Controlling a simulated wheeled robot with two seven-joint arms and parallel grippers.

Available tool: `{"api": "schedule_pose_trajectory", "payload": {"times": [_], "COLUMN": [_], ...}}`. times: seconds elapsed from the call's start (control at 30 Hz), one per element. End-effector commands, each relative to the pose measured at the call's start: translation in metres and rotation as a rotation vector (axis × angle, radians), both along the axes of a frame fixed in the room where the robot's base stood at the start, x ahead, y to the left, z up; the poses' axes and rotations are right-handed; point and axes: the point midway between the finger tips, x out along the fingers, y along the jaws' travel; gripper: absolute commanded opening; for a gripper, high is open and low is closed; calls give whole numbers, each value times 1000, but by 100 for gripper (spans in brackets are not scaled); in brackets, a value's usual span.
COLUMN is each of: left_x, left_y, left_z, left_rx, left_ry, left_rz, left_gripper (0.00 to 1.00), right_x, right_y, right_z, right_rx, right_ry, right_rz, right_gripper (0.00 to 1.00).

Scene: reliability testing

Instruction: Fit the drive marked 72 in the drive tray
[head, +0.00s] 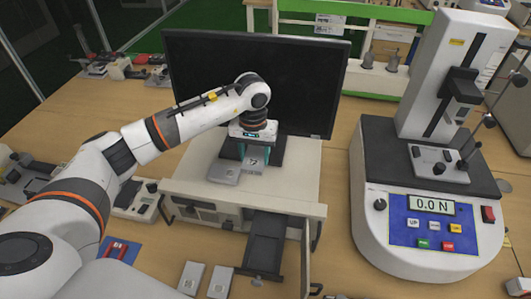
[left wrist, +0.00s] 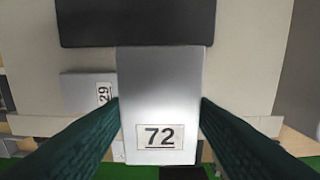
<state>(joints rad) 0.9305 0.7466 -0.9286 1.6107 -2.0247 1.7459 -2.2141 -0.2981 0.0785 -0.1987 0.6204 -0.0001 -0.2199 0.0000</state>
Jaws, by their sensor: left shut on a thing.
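The silver drive marked 72 (head: 253,163) is between the green fingers of my left gripper (head: 254,151), over the top of the beige computer case. In the left wrist view the drive (left wrist: 160,90) lies between both fingers, its 72 label towards the bottom of the picture. My left gripper is shut on it. I cannot tell whether the drive still touches the case top. The dark drive tray (head: 266,243) sticks out of the case front, below and in front of the gripper, and looks empty. My right gripper is not in view.
Another drive, marked 29 (left wrist: 88,91), lies beside the held one on the case (head: 300,190). Two more drives (head: 191,278) (head: 220,282) lie on the table left of the tray. An open door (head: 306,260) stands right of the tray. A monitor (head: 300,85) and a force tester (head: 425,190) stand nearby.

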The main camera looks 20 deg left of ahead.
Motion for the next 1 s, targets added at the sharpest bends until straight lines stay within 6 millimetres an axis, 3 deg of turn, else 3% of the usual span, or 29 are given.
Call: {"api": "schedule_pose_trajectory", "payload": {"times": [0.2,0.57,0.97,1.0], "left_x": [0,-1,0,0], "left_y": [-1,-1,0,0], "left_z": [-31,-70,-77,-75], "left_rx": [-1,-1,0,1], "left_ry": [1,2,-2,-2], "left_rz": [0,0,-1,-1], "left_gripper": [25,25,25,57], "right_x": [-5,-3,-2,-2], "right_y": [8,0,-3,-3], "right_z": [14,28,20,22], "right_rx": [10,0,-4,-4], "right_ry": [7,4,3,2], "right_rz": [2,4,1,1], "right_gripper": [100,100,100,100]}}
